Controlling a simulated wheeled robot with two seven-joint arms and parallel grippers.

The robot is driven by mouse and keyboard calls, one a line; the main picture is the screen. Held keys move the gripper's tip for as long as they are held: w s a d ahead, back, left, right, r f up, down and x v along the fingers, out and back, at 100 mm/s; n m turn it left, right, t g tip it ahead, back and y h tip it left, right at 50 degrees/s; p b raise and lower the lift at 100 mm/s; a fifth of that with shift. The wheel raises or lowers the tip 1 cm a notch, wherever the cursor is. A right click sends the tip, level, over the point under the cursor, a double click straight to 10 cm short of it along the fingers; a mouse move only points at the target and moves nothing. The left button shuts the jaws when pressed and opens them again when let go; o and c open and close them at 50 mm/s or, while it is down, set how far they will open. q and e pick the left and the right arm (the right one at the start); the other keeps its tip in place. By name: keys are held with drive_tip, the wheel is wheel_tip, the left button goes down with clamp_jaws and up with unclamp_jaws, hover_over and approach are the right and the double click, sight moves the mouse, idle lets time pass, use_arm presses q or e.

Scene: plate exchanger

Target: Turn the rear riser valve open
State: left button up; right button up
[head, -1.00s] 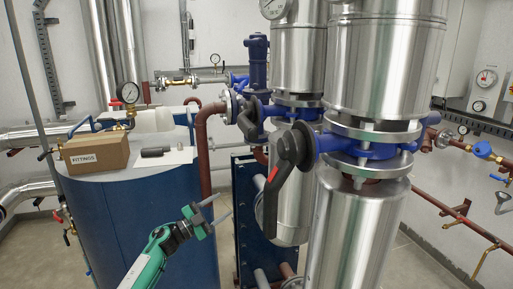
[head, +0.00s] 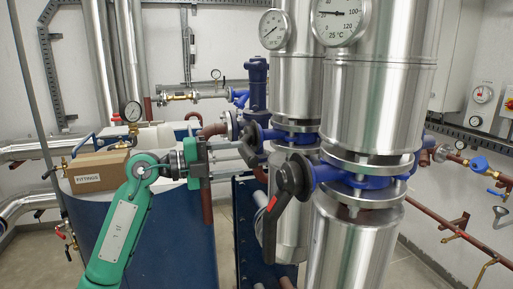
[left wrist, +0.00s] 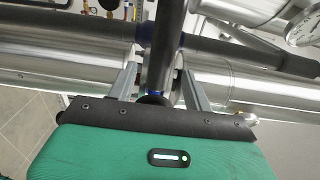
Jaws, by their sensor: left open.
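The rear riser valve has a dark grey lever (head: 246,147) on a blue valve body (head: 271,133) behind the front riser. My left gripper (head: 240,151) reaches in from the left at the lever's height, its two fingers open and pointing right. In the left wrist view a dark bar (left wrist: 165,45), which looks like the lever, runs between the spread fingers of the gripper (left wrist: 161,76). I cannot tell whether either finger touches it. The fingertips partly overlap the lever in the head view. My right gripper is out of view.
The front riser valve's dark lever (head: 271,222), with a red stripe, hangs down close to the right. Steel-clad risers (head: 360,110) stand behind it. A cardboard fittings box (head: 92,171) sits on the blue tank (head: 165,240) at left.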

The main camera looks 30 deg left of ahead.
sight(244, 156)
use_arm(q)
drive_tip(key=p+x, duration=0.1)
drive_tip(key=x, duration=0.3)
drive_tip(key=shift+w+d+r+p, duration=0.15)
drive_tip(key=shift+w+d+p, duration=0.1)
drive_tip(key=shift+d+p, duration=0.1)
drive_tip(key=shift+x, duration=0.75)
drive_tip(key=shift+f, duration=0.2)
drive_tip(key=shift+c, duration=0.2)
clamp_jaws()
